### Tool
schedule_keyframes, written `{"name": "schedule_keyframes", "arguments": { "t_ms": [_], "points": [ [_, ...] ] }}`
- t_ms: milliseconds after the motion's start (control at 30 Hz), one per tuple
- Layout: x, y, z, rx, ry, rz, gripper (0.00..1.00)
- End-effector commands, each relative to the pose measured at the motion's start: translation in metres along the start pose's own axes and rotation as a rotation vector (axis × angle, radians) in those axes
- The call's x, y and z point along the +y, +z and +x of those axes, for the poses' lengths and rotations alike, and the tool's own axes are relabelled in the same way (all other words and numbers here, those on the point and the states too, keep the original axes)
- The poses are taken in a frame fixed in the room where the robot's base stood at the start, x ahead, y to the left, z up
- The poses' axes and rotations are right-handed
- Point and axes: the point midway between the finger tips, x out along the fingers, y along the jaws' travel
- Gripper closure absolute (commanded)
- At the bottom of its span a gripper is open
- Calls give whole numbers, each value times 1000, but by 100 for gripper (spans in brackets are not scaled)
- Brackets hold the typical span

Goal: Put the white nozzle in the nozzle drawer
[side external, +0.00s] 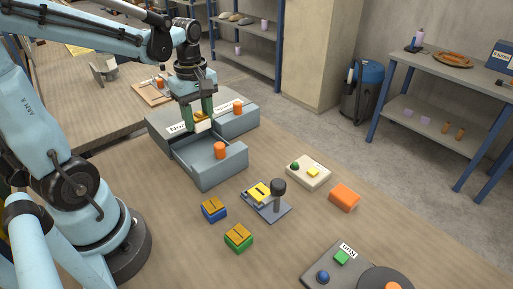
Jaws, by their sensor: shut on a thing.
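My gripper (202,123), with green fingers, is shut on the small white nozzle (204,127). It holds the nozzle over the back part of an open grey drawer (208,178). The drawer sticks out from a grey cabinet (160,121) and has an orange knob (220,150) at its front. A white label (180,128) sits on the cabinet beside my fingers; its text is too small to read surely. I cannot tell whether the nozzle touches the drawer. My fingers partly hide a yellow thing behind them.
A second drawer (241,122) with an orange knob lies to the right. In front stand a yellow-topped fixture with a black-knobbed lever (278,188), blue (214,210) and green (238,238) blocks, an orange block (344,197), a button box (308,172) and a Run panel (330,262).

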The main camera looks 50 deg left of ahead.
Motion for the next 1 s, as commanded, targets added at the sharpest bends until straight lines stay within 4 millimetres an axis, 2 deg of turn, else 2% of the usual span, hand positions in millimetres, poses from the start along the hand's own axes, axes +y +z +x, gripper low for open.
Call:
{"name": "schedule_keyframes", "arguments": {
  "t_ms": [700,1000],
  "points": [
    [0,0,62,0,0,0,90],
    [0,0,78,0,0,0,90]
  ]
}}
